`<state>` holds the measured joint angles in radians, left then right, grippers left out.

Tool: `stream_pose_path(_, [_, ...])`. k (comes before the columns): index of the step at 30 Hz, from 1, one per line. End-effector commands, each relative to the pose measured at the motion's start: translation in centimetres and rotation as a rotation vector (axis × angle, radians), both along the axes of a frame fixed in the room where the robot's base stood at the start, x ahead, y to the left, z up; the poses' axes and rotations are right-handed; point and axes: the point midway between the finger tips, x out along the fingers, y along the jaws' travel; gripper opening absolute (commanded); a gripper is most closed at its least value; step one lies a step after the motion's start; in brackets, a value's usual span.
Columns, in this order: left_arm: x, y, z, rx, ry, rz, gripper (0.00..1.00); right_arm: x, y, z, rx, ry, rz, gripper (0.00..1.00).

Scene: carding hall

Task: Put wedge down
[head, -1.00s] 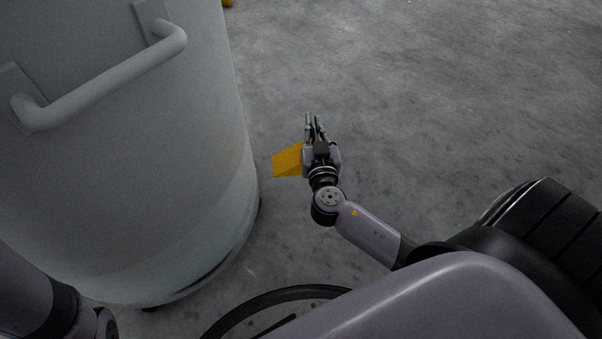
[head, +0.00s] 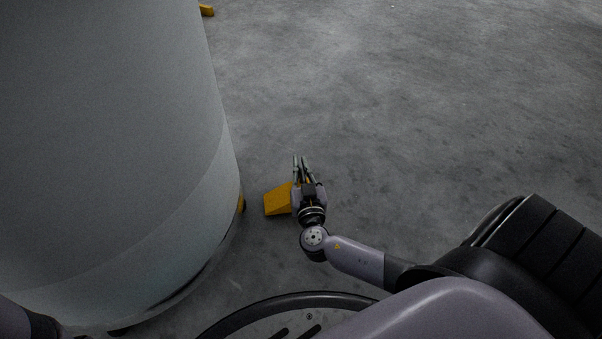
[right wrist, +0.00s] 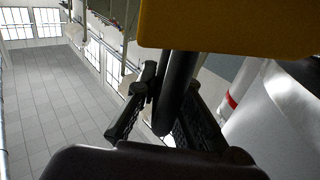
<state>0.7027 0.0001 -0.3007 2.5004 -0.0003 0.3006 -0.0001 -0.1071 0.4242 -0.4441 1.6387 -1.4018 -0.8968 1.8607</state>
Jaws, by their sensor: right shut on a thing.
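The yellow wedge (head: 278,199) shows in the head view just left of my right gripper (head: 302,168), low over or at the grey floor; I cannot tell whether it touches the floor. My right gripper is shut on the wedge, and its hand hides the wedge's right end. In the right wrist view the wedge (right wrist: 230,25) fills the top right, with a dark bar below it between the gripper's fingers (right wrist: 165,110). My left gripper is not in view; only a bit of my left arm shows at the lower left corner.
A large pale grey cylindrical can (head: 110,150) stands close left of the wedge. A small yellow piece (head: 241,203) shows at its lower right edge, and another yellow object (head: 206,10) lies farther back. The floor (head: 420,110) to the right is clear.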

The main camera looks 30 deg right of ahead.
Motion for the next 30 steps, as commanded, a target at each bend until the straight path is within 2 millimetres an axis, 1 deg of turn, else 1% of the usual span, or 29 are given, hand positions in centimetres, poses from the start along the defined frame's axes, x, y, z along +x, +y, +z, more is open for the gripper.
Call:
stream_pose_path(1, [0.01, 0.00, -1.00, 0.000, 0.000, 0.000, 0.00, 0.07, -0.04, -1.08, -0.002, -0.002, 0.000, 0.00])
stream_pose_path(2, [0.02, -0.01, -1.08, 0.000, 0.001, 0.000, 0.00, 0.07, -0.03, -1.21, -0.003, -0.003, 0.000, 0.00])
stream_pose_path(10, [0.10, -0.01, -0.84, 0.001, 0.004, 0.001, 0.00, 0.05, -0.01, -1.06, -0.002, -0.002, 0.000, 0.00])
stream_pose_path(11, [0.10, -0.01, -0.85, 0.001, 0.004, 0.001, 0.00, 0.01, 0.00, -1.21, -0.001, 0.000, 0.000, 0.08])
stream_pose_path(20, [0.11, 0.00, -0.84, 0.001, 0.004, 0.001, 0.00, 0.02, 0.00, -1.17, -0.001, 0.000, 0.000, 0.28])
stream_pose_path(30, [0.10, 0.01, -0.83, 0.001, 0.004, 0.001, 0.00, 0.03, 0.01, -1.12, 0.000, -0.001, 0.000, 0.28])
